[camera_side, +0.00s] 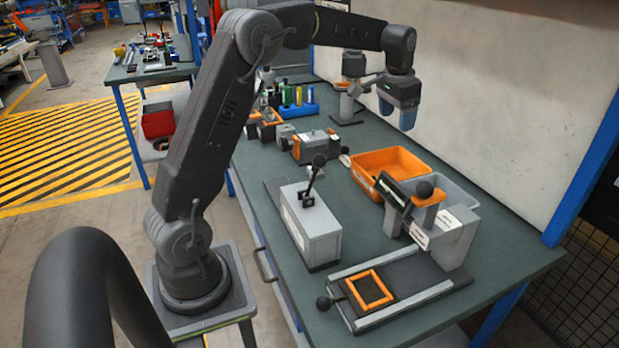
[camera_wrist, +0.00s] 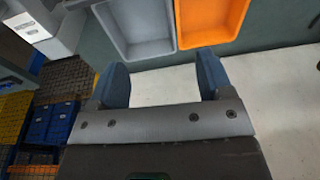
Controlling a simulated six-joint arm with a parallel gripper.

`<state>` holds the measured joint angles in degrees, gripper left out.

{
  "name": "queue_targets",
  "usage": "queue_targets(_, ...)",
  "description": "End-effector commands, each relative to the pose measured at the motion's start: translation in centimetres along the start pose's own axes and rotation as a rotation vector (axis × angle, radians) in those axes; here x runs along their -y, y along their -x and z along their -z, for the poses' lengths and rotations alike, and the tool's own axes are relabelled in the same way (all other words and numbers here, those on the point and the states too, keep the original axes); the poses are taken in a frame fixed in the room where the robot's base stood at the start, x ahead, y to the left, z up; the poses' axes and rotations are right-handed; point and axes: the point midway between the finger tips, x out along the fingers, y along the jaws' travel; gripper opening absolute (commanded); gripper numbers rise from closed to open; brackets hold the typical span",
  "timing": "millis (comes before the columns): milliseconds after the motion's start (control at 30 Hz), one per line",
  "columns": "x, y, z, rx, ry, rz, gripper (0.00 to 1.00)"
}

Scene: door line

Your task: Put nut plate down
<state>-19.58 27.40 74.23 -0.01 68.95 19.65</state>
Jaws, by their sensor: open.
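My gripper (camera_side: 398,116) hangs in the air toward the back of the green bench, near the white wall panel. In the wrist view its two blue fingers (camera_wrist: 163,82) stand wide apart with nothing between them; only the pale surface behind shows there. I cannot pick out a nut plate for certain in either view. A slide fixture (camera_side: 437,285) at the front of the bench carries an orange square frame (camera_side: 369,290) over a dark bed.
An orange bin (camera_side: 359,161) and a grey bin (camera_side: 455,190) stand at the back right; the wrist view shows the orange bin (camera_wrist: 238,12) and grey bin (camera_wrist: 135,48) too. A grey lever box (camera_side: 320,243) and a press (camera_side: 452,236) stand nearby. Bare bench lies between them.

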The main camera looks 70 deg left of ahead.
Motion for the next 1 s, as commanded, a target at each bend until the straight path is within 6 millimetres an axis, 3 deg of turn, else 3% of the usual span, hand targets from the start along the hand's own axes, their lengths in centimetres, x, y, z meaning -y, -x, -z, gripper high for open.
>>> queue_targets(33,-1.9,2.1,-1.4,-0.026,-0.004,0.004,0.73)
queue_targets(200,-7.1,6.7,-6.9,-0.102,-0.003,0.008,0.73)
queue_targets(400,-12.2,9.3,-15.1,-0.192,0.001,-0.002,0.73)
queue_targets(600,-15.7,8.8,-23.4,-0.276,0.006,-0.025,0.73)
queue_targets(700,-16.7,7.9,-26.5,-0.307,0.009,-0.038,0.73)
queue_targets(833,-17.3,6.9,-28.8,-0.331,0.013,-0.049,0.73)
queue_targets(1000,-17.6,6.4,-29.7,-0.338,0.015,-0.054,0.73)
